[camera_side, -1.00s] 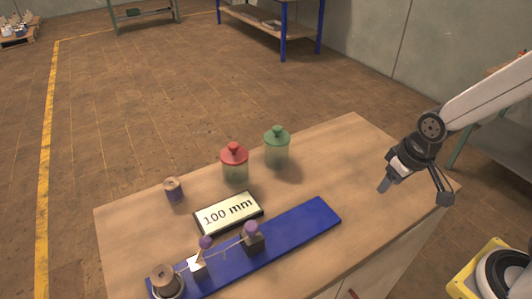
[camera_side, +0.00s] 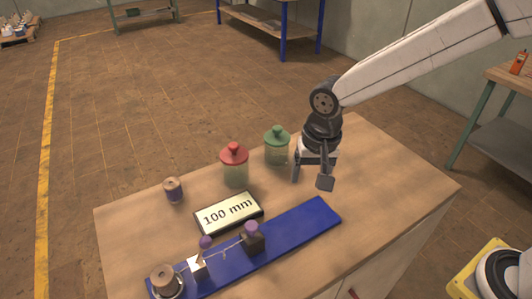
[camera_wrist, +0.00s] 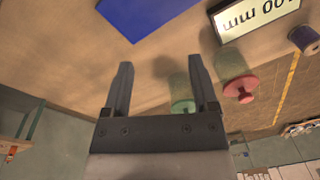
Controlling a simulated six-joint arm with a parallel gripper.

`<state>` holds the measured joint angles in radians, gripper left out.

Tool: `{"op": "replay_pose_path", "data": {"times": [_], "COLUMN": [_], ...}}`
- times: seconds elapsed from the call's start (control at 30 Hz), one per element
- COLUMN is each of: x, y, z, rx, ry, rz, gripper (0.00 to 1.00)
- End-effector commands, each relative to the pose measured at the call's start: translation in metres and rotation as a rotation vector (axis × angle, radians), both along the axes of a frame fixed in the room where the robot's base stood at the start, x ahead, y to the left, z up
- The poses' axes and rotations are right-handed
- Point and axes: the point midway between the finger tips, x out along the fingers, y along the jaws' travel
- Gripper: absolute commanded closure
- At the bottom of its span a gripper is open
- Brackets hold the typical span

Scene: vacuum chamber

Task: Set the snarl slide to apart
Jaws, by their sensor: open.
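A blue board (camera_side: 300,222) lies along the front of the wooden table. On it are two small blocks with purple knobs, a left block (camera_side: 197,267) and a right block (camera_side: 253,243), standing apart with a thin pale thread between them. I cannot tell which part is the snarl slide. A wooden spool (camera_side: 163,278) sits at the board's left end. My gripper (camera_side: 310,180) is open and empty, above the table behind the board's right end. In the wrist view, only a bare piece of the blue board (camera_wrist: 145,14) shows; the blocks are out of view.
A "100 mm" display (camera_side: 229,213) lies behind the board. A red-lidded jar (camera_side: 235,168) and a green-lidded jar (camera_side: 277,148) stand farther back, the green one close to my gripper's left. A purple spool (camera_side: 173,190) stands at left. The table's right side is clear.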

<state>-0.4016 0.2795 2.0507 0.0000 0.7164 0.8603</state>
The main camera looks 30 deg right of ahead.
Motion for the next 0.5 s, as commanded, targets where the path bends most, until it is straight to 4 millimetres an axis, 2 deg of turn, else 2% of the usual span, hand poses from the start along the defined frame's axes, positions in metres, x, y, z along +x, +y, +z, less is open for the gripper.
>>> {"op": "replay_pose_path", "data": {"times": [0.03,0.1,0.3,0.4,0.5], "x": [0.003,0.005,0.003,0.0,-0.003], "y": [0.019,0.042,0.101,0.122,0.133], "z": [0.002,0.005,0.012,0.014,0.016], "rx": [0.001,0.001,-0.009,-0.016,-0.021], "ry": [0.013,0.029,0.072,0.083,0.09], "rz": [-0.026,-0.081,-0.223,-0.274,-0.308], "gripper": [0.24,0.24,0.24,0.24,0.24]}}
